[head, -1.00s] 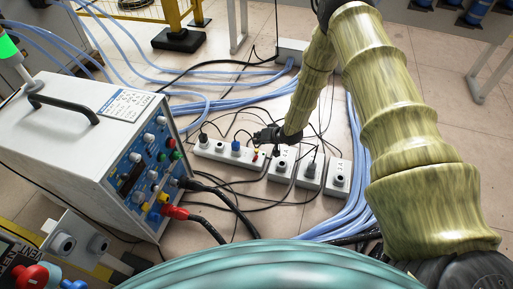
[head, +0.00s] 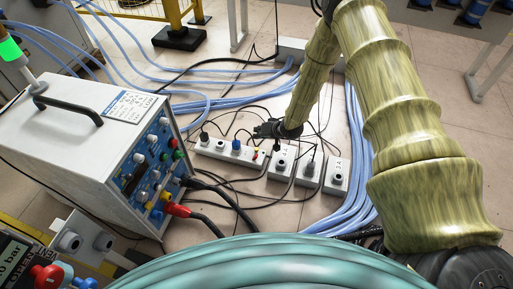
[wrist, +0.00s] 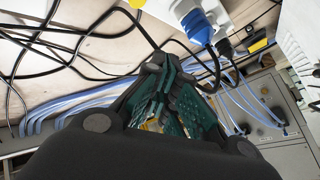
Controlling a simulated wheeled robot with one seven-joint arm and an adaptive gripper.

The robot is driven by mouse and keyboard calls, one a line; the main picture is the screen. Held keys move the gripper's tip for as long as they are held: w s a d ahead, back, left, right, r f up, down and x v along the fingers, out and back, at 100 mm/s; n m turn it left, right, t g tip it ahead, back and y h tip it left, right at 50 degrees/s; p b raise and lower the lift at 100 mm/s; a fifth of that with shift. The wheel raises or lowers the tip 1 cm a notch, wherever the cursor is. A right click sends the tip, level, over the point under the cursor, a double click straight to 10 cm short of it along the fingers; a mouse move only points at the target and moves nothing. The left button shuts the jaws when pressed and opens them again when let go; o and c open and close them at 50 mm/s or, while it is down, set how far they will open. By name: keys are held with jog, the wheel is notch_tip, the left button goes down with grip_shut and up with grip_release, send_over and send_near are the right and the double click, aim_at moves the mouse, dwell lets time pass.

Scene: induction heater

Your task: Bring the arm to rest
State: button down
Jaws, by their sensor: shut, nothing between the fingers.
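My gripper (head: 268,131) hangs at the end of my raised arm, just above or beside the white power strips in the middle of the head view. In the wrist view my gripper (wrist: 165,75) has its dark green fingers together, with nothing seen between them. A long white power strip (head: 213,149) with a blue plug (head: 236,146) lies by the fingers; the blue plug also shows in the wrist view (wrist: 199,27). Whether the fingers touch the strip or its cables cannot be told.
A white heater box (head: 110,135) with knobs and thick cables stands at left. Smaller socket blocks (head: 309,172) lie right of the strip. Blue hoses (head: 356,165) and black cables cover much of the floor. A yellow post (head: 172,14) stands at the back; floor is clearer at far right.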

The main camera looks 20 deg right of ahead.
jog(key=s+a+f+g+h+p, duration=0.1)
jog(key=s+a+f+g, duration=0.1)
jog(key=s, duration=1.1)
jog(key=s+a+f+g+h, duration=0.1)
jog(key=s+a+f+g, duration=0.1)
jog(key=s, duration=1)
jog(key=s+d+r+n+g+h+p, duration=0.1)
jog(key=s+d+r+g, duration=0.15)
jog(key=s, duration=0.95)
jog(key=s+d+r+n+g+h+p, duration=0.15)
jog(key=s+r, duration=0.25)
jog(key=s, duration=0.8)
notch_tip(320, 180, up, 37)
jog(key=a+p, duration=0.1)
jog(key=p, duration=3.6)
jog(key=shift+f, duration=0.1)
